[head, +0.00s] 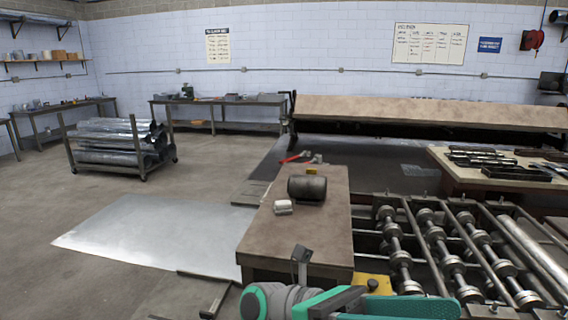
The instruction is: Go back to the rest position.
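My arm (385,306), teal, grey and black, lies low across the bottom edge of the head view, in front of the workbench. A small dark grey upright piece (301,262) rises beside it against the bench's near edge and looks like part of my gripper. Its two fingers cannot be told apart, so I cannot see whether it is open or shut. I see nothing held in it. The lower part of the arm is cut off by the frame.
The brown workbench (300,232) carries a dark cylinder (307,187) and a small white block (284,207). A roller machine (440,250) stands close on the right. A metal sheet (155,233) lies on the floor at left. A pipe cart (120,150) stands beyond, with open floor around it.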

